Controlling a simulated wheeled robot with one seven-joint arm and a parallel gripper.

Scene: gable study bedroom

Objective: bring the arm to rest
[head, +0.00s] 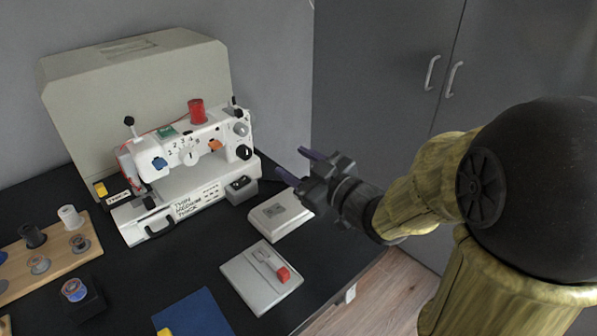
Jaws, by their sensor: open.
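My gripper (296,166) is at the end of my arm, which reaches in from the right. Its two dark purple fingers are apart, with nothing between them. It is held in the air over the right side of the black table (225,268), pointing left toward the white sewing machine (192,160). It appears above and beside a pale box (281,214), and I see no contact. My arm is bent, and its large black joint fills the right of the head view.
A grey-beige cover (85,85) stands behind the machine. A wooden spool rack (30,262) is at left. A pale tray (245,280) with a red-ended tool and a blue mat (197,316) lie in front. Grey cabinet doors (390,70) stand behind my arm. Wooden floor (372,300) is right of the table.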

